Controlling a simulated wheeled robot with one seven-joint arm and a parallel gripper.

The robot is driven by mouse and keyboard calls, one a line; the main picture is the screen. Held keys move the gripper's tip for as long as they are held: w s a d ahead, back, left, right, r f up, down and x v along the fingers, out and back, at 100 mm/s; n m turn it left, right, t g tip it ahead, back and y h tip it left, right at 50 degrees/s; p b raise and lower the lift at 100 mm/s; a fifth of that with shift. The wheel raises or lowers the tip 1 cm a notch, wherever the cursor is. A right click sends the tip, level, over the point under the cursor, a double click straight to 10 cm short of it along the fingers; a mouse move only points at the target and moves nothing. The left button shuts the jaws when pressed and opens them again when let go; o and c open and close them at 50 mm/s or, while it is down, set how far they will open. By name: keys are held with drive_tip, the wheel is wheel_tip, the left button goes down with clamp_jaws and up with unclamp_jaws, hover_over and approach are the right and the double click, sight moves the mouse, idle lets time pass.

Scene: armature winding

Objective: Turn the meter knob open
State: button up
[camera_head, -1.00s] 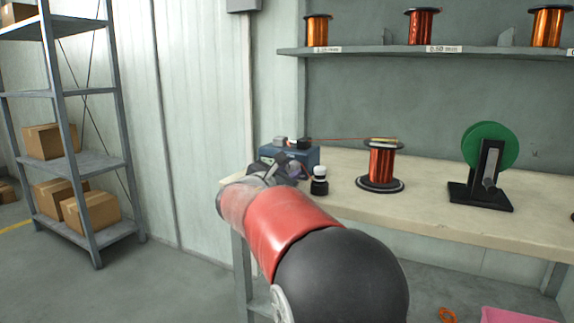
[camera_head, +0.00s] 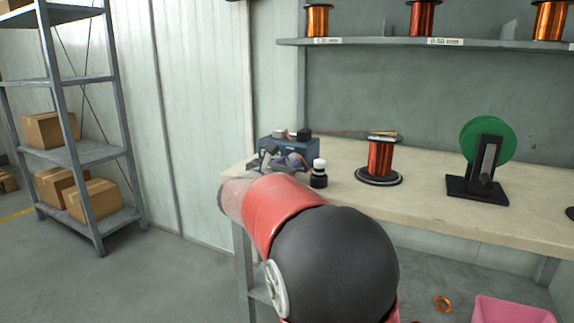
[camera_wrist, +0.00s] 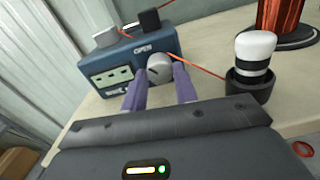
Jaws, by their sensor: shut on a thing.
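The meter (camera_wrist: 103,72) is a blue box with small display windows and the word OPEN on its face. It stands on the bench's left end, and its blue body also shows in the head view (camera_head: 304,147). The round grey meter knob (camera_wrist: 159,68) is on the front face at the right. My gripper (camera_wrist: 160,80) has its two purple-grey fingers on either side of the knob, shut on it. In the head view my gripper (camera_head: 283,160) is at the meter's front, partly hidden by my red and black arm.
A black and white cylindrical object (camera_wrist: 254,62) stands close right of my gripper. A copper wire spool (camera_head: 380,160) and a green wheel on a black stand (camera_head: 487,143) are farther right on the bench (camera_head: 435,200). A thin orange wire runs from the meter toward the spool.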

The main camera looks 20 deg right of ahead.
drive_tip(key=o, duration=1)
drive_tip(key=v, duration=0.7)
drive_tip(key=shift+s+a+f, duration=0.1)
drive_tip(key=shift+s+a, duration=0.1)
drive_tip(key=shift+a, duration=0.15)
